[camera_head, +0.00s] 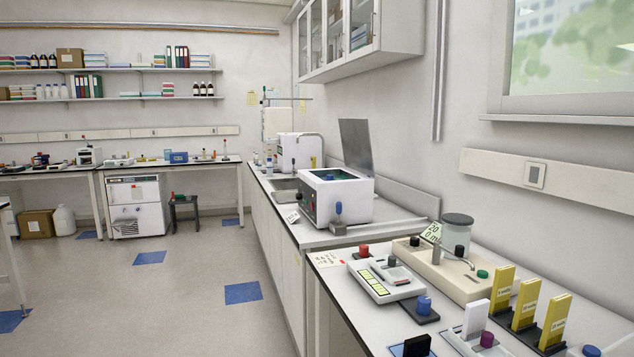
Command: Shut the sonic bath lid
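The sonic bath (345,197) is a white box with a dark front panel and several knobs, standing on the bench along the right wall. Its lid (356,146) is a flat grey metal plate. The lid stands open, nearly upright, at the back right edge of the bath. The open top shows a dark rim and a green-blue interior (332,174). Neither of my grippers shows in the head view.
The bench (385,226) has a clear strip right of the bath. Nearer are a white instrument (385,279), a beige unit (445,272) and yellow racks (525,303). The floor (190,290) at left is open.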

